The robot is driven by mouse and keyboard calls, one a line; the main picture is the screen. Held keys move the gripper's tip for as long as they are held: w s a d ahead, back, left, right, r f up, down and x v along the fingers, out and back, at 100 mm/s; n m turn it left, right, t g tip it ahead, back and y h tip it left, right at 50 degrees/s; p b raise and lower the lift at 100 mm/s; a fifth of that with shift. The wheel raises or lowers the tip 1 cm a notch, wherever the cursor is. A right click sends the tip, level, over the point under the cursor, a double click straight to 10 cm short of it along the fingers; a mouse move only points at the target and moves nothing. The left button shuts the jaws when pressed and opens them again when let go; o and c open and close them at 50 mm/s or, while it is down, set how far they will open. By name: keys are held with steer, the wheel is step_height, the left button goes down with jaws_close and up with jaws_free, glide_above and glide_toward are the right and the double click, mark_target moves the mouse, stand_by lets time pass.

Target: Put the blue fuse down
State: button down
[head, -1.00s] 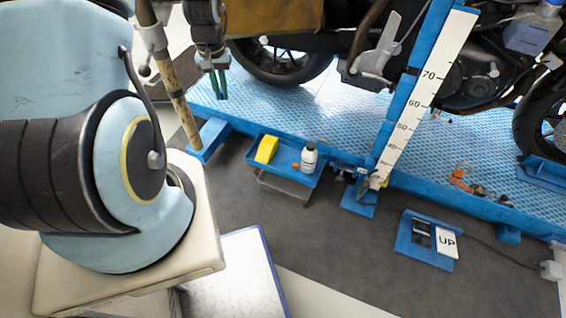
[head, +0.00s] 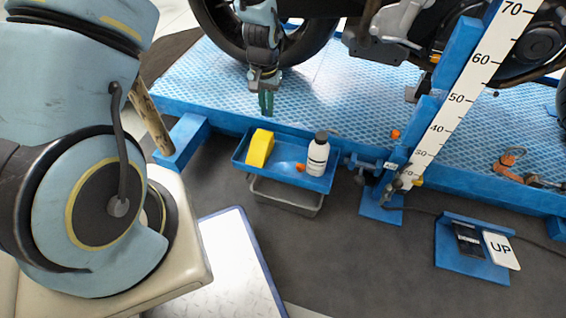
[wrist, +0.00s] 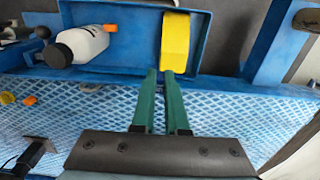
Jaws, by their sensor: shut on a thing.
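My gripper (head: 266,104) is over the blue patterned platform, just behind the blue tray (head: 282,177) in the head view. In the wrist view its green fingers (wrist: 162,76) are nearly together, with the tips near the edge of the tray (wrist: 130,52). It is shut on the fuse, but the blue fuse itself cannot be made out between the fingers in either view. The tray holds a yellow block (head: 259,148), a white bottle with a dark cap (head: 317,156) and a small orange piece (head: 300,167).
A motorcycle stands on the platform (head: 205,85) behind my gripper. A tall white scale (head: 462,96) on a blue post rises right of the tray. Bare grey floor (head: 360,260) lies in front.

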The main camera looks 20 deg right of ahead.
steer(key=shift+f+b, duration=0.4)
steer(key=shift+b, duration=0.1)
step_height(320, 180, down, 9)
steer(key=b, duration=0.5)
steer(key=shift+s+f, duration=0.2)
steer(key=shift+a, duration=0.15)
steer(key=shift+f, duration=0.55)
steer(key=shift+f, duration=0.1)
steer(key=c, duration=0.9)
jaws_free()
